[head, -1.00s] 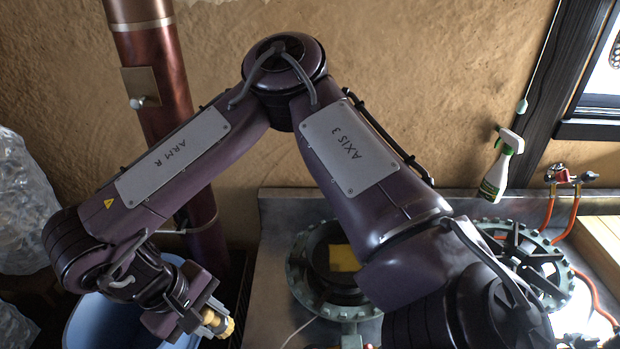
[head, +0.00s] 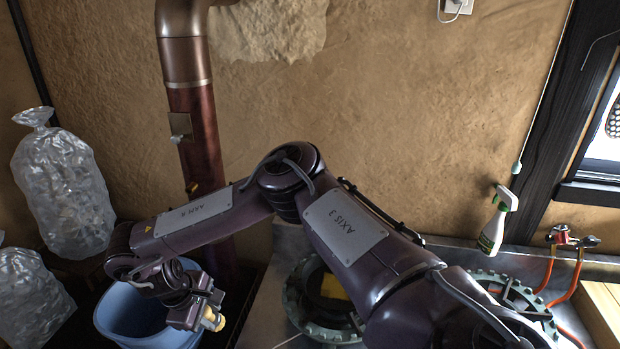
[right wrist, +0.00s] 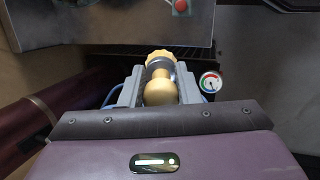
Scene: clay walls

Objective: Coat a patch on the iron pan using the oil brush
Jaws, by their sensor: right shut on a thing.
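My right gripper (head: 212,312) is shut on the oil brush (head: 217,322), at the right side of a blue bucket in the head view. In the right wrist view the brush (right wrist: 158,92), with a tan knob and a yellow end, sits between the two grey fingers. The iron pan (head: 316,306) looks like the dark round surface within a green ring on the counter, partly hidden by my right arm. A yellow patch (head: 334,287) shows on it. The brush is well left of the pan and apart from it. My left gripper is out of view.
The blue bucket (head: 130,325) stands at lower left near clear plastic bags (head: 65,190). A copper pipe (head: 195,130) rises behind my right arm. A spray bottle (head: 495,222), another green burner (head: 515,295) and orange hoses (head: 570,285) are at right.

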